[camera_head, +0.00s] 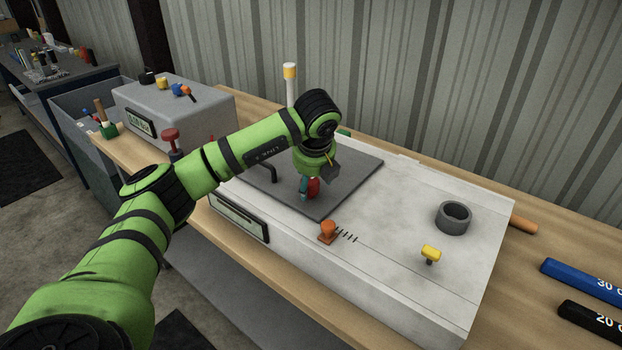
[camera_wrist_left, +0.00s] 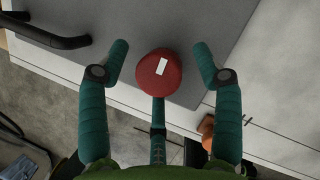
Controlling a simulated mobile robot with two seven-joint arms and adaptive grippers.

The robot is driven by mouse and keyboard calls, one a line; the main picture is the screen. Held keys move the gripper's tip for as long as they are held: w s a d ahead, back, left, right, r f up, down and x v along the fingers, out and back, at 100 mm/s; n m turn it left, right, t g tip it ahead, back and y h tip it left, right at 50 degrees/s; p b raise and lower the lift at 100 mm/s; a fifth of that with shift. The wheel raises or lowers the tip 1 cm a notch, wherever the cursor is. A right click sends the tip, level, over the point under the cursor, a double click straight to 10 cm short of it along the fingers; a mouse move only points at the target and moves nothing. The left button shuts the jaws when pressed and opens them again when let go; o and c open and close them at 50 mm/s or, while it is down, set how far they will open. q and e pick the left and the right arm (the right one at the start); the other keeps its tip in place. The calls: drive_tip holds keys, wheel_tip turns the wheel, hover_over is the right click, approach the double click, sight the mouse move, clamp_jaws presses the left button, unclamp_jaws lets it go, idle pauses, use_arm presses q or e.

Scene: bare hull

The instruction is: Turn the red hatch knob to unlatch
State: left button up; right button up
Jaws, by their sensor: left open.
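The red hatch knob (camera_wrist_left: 160,72) is round with a white mark on top. In the left wrist view it sits between the spread teal fingers of my left gripper (camera_wrist_left: 162,68), with a gap on each side. In the head view the knob (camera_head: 313,187) shows just below my left gripper (camera_head: 309,188), partly hidden by it. The knob is on the dark grey hatch plate (camera_head: 345,190), which also carries a black bent handle (camera_head: 262,165). My left gripper is open and points down. My right gripper is in neither view.
The plate lies on a pale console (camera_head: 400,230) with an orange knob (camera_head: 327,231), a yellow knob (camera_head: 431,253) and a grey ring (camera_head: 454,217). A white post with a yellow top (camera_head: 290,82) stands behind my arm. A grey box (camera_head: 180,105) stands at left.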

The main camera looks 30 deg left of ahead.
use_arm(q)
drive_tip(key=shift+s+r, duration=0.2)
drive_tip(key=shift+r, duration=0.05)
drive_tip(key=v, duration=1.1)
drive_tip(key=shift+r, duration=0.2)
drive_tip(key=shift+d, duration=0.1)
